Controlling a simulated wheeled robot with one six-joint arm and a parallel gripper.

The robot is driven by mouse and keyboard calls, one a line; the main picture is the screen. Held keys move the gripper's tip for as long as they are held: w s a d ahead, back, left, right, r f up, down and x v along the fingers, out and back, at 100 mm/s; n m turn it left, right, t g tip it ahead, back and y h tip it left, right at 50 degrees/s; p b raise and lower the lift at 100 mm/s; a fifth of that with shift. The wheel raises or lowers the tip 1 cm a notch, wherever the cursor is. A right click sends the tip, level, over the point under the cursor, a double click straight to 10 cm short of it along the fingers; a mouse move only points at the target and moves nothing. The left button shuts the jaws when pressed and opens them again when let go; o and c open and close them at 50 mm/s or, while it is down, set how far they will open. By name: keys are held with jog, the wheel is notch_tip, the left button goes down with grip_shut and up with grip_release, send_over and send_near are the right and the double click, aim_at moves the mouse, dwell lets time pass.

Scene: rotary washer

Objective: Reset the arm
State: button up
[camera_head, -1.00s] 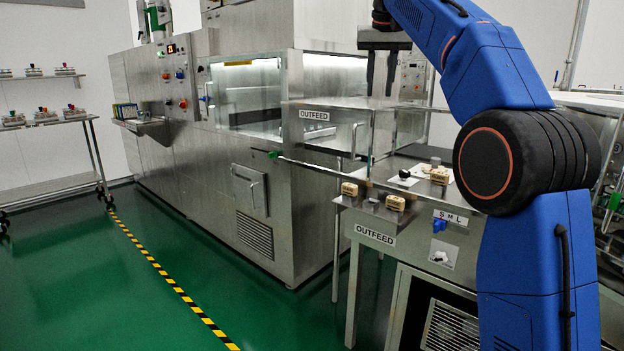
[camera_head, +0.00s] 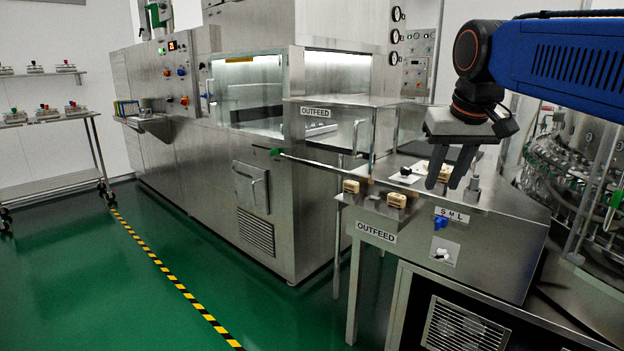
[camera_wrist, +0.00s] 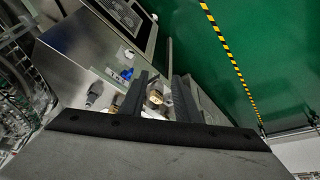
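My gripper (camera_head: 445,184) hangs from the blue arm on the right in the head view, its two dark fingers pointing down over the steel outfeed table (camera_head: 490,255). The fingers stand apart with nothing held between them. In the wrist view, my gripper (camera_wrist: 163,78) also shows a gap between its fingers, with a beige block (camera_wrist: 156,97) beyond it.
A blue knob (camera_head: 440,223) is on the table's front. A round machine with glassware (camera_head: 570,150) stands at right. Green floor (camera_head: 90,290) is open at left.

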jog(key=s+d+f, duration=0.1)
jog(key=s+f, duration=0.9)
jog(key=f, duration=0.3)
jog(key=s+d+f, duration=0.1)
jog(key=s+f, duration=1)
jog(key=f, duration=0.2)
jog(key=shift+d+f, duration=0.2)
jog(key=shift+f, duration=0.2)
